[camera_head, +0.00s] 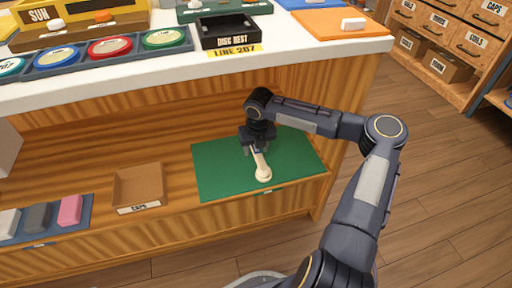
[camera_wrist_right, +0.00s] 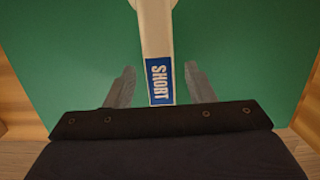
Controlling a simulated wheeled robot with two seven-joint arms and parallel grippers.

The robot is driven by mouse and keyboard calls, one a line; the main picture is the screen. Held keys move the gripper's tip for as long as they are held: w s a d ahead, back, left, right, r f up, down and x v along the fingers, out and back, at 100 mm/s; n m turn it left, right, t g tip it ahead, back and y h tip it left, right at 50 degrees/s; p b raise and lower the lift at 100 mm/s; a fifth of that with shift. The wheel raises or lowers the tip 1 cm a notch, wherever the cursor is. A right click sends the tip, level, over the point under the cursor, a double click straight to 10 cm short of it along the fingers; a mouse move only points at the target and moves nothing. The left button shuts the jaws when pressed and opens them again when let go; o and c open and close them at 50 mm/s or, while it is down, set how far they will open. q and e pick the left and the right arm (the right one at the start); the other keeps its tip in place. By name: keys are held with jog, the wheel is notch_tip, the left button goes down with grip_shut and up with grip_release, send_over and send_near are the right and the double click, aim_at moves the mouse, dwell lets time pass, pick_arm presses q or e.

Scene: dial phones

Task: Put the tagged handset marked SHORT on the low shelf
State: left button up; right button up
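The cream handset (camera_head: 262,168) lies on the green mat (camera_head: 216,176) on the low shelf. In the right wrist view its handle (camera_wrist_right: 155,38) carries a blue tag marked SHORT (camera_wrist_right: 159,82). My right gripper (camera_head: 254,150) is just over the handset at its far end. In the wrist view the two fingers of the right gripper (camera_wrist_right: 158,88) stand apart on either side of the handle, with green mat showing between each finger and the handset. The handset's far end is cut off at the top of that view. My left gripper is not in view.
A cardboard tray (camera_head: 139,186) and a blue mat (camera_head: 76,226) with grey and pink blocks are on the shelf to the left. The white counter (camera_head: 290,60) overhangs the shelf, bearing a black disc rest tray (camera_head: 229,31).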

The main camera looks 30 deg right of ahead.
aim_at(257, 151)
jog(key=r+p, duration=0.1)
jog(key=r, duration=0.2)
jog(key=r+p, duration=0.2)
jog(key=s+r+p, duration=0.1)
jog(key=r, duration=0.2)
jog(key=shift+a+r, duration=0.15)
jog(key=shift+r, duration=0.2)
